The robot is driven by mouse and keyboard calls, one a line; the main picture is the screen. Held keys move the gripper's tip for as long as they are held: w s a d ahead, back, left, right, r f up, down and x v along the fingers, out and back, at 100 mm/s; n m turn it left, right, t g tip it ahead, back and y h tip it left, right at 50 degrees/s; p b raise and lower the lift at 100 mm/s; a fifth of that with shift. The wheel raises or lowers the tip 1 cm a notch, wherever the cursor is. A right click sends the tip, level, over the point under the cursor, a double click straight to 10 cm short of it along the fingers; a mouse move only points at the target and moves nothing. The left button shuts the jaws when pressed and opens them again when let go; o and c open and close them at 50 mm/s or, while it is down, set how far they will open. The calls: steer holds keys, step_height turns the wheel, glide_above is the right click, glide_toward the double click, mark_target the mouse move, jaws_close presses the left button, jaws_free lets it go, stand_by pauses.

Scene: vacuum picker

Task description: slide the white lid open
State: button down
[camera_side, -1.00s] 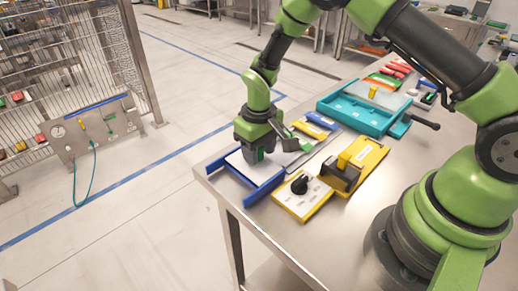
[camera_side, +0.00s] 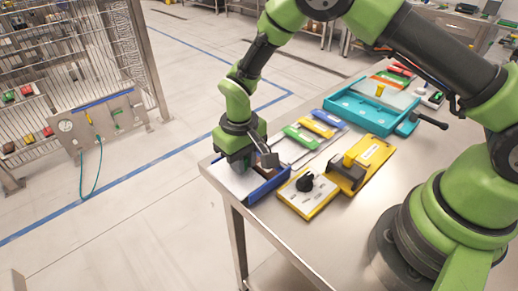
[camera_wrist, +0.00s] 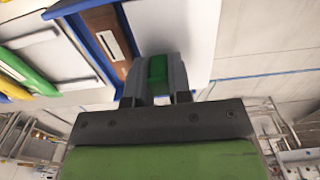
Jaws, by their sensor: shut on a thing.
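The white lid (camera_side: 224,183) lies at the table's near left corner in the side view, partly hidden by my gripper (camera_side: 238,168). It sticks out to the left of its blue frame (camera_side: 270,187). In the wrist view my gripper (camera_wrist: 155,85) is shut on the lid's green handle (camera_wrist: 157,69), one grey finger on each side. The white lid (camera_wrist: 180,25) spreads out beyond the handle there. Beside it, a brown inside (camera_wrist: 108,40) with a pale label lies uncovered within the blue frame (camera_wrist: 72,8).
Green (camera_side: 301,136) and yellow-and-blue handled plates lie behind the frame. A white panel with a black knob (camera_side: 305,183) and a yellow fixture (camera_side: 370,152) stand to its right. A teal tray (camera_side: 365,108) is farther back. Open floor lies past the table's left edge.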

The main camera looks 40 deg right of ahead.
steer(key=shift+a, duration=0.75)
steer(key=c, duration=1)
jaws_free()
steer(key=shift+c, duration=0.2)
steer(key=shift+r, duration=0.15)
step_height(320, 180, up, 10)
steer(key=s+d+r+m+t, duration=0.1)
steer(key=s+d+r+t, duration=0.15)
steer(key=r, duration=0.65)
steer(key=s+d+r+m+t+y, duration=0.1)
steer(key=s+d+r+t, duration=0.1)
steer(key=s, duration=0.7)
steer(key=s+d+r+m+t+y, duration=0.1)
steer(key=s+d+r, duration=0.3)
steer(key=s, duration=0.5)
step_height(320, 180, up, 3)
steer(key=shift+s+d+f+m+t, duration=0.25)
steer(key=shift+m+t, duration=0.25)
steer(key=shift+t, duration=0.35)
